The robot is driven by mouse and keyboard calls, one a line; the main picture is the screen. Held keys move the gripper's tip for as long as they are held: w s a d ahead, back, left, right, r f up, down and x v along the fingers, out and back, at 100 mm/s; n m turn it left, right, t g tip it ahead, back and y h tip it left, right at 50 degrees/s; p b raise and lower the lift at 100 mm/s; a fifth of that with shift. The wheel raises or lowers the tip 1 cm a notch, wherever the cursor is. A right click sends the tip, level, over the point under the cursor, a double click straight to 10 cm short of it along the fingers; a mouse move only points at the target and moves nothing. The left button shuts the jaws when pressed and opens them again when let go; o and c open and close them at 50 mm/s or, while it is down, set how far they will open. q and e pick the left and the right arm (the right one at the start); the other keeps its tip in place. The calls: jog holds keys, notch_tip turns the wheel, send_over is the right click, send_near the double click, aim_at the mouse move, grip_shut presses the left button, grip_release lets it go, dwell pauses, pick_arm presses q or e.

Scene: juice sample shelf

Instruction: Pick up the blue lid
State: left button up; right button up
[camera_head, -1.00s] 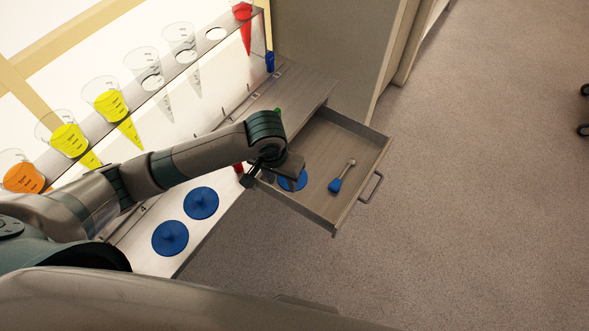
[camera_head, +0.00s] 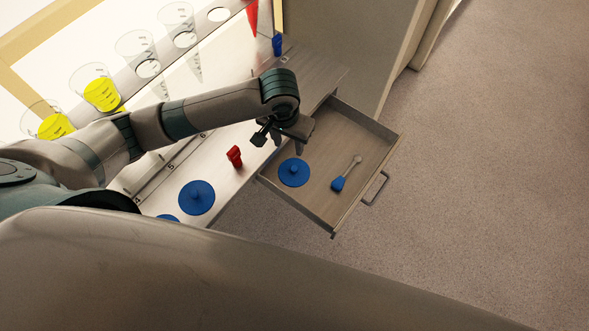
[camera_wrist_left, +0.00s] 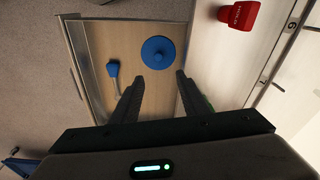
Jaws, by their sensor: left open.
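A round blue lid (camera_head: 293,173) with a small knob lies flat in the open drawer (camera_head: 345,205). It also shows in the left wrist view (camera_wrist_left: 158,50), just beyond the fingertips and roughly between them. My left gripper (camera_head: 279,144) is open and empty, at the drawer's inner edge, up and left of this lid. Its two spread fingers also show in the left wrist view (camera_wrist_left: 159,78). Another blue lid (camera_head: 196,199) lies on the counter, and a third (camera_head: 168,218) is mostly hidden by my body. My right gripper is not in view.
A blue-ended tool (camera_head: 339,183) lies in the drawer, right of the lid. A red clip-like item (camera_head: 234,155) stands on the counter near the drawer. A rack (camera_head: 130,50) holds several clear cones, some with yellow liquid. The drawer handle (camera_head: 377,188) sticks out over open floor.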

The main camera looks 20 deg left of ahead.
pick_arm(q)
jog(key=p, duration=0.2)
send_over(294, 168)
jog(key=f, duration=1.2)
jog(key=shift+s+a+f, duration=0.1)
jog(key=shift+s+a, duration=0.1)
jog(key=shift+s, duration=0.15)
jog(key=shift+w+d+f+p, duration=0.15)
jog(key=shift+f+p, duration=0.3)
jog(key=shift+f, duration=0.45)
jog(key=shift+w+f, duration=0.1)
jog(key=shift+f, duration=1.6)
grip_shut()
